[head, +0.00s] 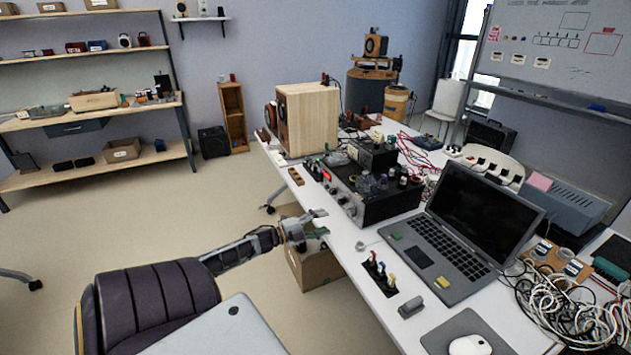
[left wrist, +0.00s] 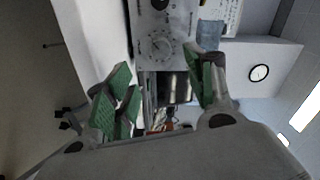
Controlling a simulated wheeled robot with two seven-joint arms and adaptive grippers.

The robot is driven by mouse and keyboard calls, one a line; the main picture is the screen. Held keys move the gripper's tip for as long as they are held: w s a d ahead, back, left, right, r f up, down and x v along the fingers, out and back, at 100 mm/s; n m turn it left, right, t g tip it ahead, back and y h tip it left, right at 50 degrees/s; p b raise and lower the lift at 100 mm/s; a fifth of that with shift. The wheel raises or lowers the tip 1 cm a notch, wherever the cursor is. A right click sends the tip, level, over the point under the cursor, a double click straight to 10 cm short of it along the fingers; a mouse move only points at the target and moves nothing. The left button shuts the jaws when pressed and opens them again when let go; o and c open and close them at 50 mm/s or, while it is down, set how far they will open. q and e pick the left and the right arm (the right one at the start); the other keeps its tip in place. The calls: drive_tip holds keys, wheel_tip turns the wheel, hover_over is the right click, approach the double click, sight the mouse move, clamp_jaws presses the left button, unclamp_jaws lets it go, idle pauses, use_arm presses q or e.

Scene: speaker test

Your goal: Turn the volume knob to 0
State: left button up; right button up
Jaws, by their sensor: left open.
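A black amplifier (head: 385,206) stands on the white table, its front panel with knobs facing the left table edge. In the left wrist view a large round knob (left wrist: 160,47) with scale marks around it sits on the pale panel (left wrist: 178,18); I take it as the volume knob. Its exact setting is too small to read. My left gripper (head: 311,226) is at the table's edge, in front of and below the panel. In the wrist view my left gripper (left wrist: 163,82) is open and empty, its green pads spread either side of the knob, apart from it. My right gripper is out of view.
A laptop (head: 460,235) stands right of the amplifier. A wooden speaker (head: 308,120) stands behind it. Small switches (head: 381,275) and a grey block (head: 411,307) lie near the front edge. A cardboard box (head: 315,266) is below the table edge. Tangled cables (head: 560,310) lie at right.

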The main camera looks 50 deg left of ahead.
use_arm(q)
drive_tip(key=shift+v, duration=1)
